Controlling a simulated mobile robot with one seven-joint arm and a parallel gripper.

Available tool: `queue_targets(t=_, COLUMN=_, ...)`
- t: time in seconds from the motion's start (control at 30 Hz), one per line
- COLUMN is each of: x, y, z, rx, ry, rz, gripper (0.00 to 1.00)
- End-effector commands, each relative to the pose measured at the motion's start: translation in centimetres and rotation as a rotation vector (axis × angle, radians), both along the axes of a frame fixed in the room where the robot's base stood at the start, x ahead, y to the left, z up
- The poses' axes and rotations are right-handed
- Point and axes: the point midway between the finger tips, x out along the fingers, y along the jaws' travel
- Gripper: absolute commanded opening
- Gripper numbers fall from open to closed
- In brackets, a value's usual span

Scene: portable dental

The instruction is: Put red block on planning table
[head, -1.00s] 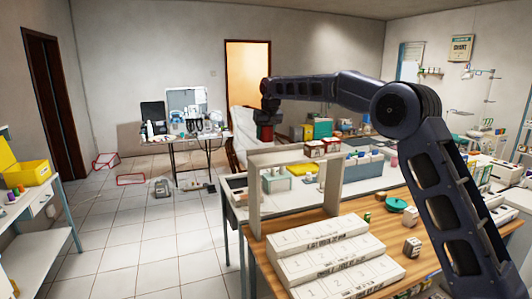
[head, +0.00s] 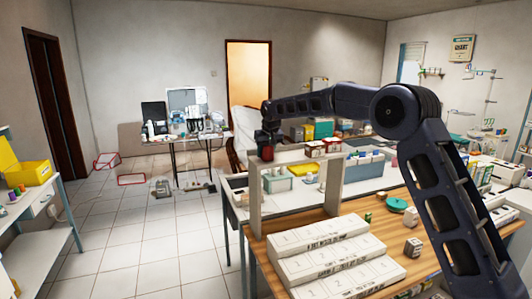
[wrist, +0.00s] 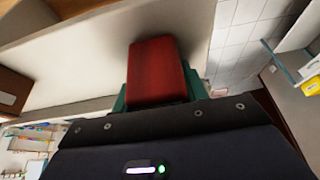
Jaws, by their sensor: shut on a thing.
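The red block (head: 266,153) is in my gripper (head: 267,146), at the left end of the raised shelf's top (head: 288,158). I cannot tell whether the block touches the shelf. In the wrist view the red block (wrist: 158,70) sits between the greenish fingers of my gripper (wrist: 158,98), with a pale surface behind it. The shelf stands on a wood-topped table (head: 378,233). No label shows which table is the planning table.
White stepped boxes (head: 325,255) and a green round item (head: 396,205) lie on the wood top. A table with equipment (head: 186,136) stands at the back. The tiled floor (head: 150,235) is mostly clear.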

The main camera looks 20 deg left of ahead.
Motion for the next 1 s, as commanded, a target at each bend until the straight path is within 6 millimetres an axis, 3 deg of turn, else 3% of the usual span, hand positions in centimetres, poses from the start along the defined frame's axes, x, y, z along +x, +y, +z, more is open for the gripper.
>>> queue_targets(t=0.1, x=0.0, y=0.0, z=-0.3, rx=-0.001, ry=0.001, rz=0.000, gripper=0.19)
queue_targets(t=0.13, x=0.0, y=0.0, z=-0.3, rx=-0.001, ry=0.001, rz=0.000, gripper=0.47)
queue_targets(t=0.23, x=0.0, y=0.0, z=-0.3, rx=-0.001, ry=0.001, rz=0.000, gripper=0.65)
queue_targets(t=0.63, x=-0.1, y=-0.1, z=0.5, rx=0.001, ry=-0.001, rz=0.000, gripper=0.65)
queue_targets(t=1.0, x=-1.9, y=-1.8, z=6.4, rx=0.001, ry=0.000, rz=0.000, gripper=0.65)
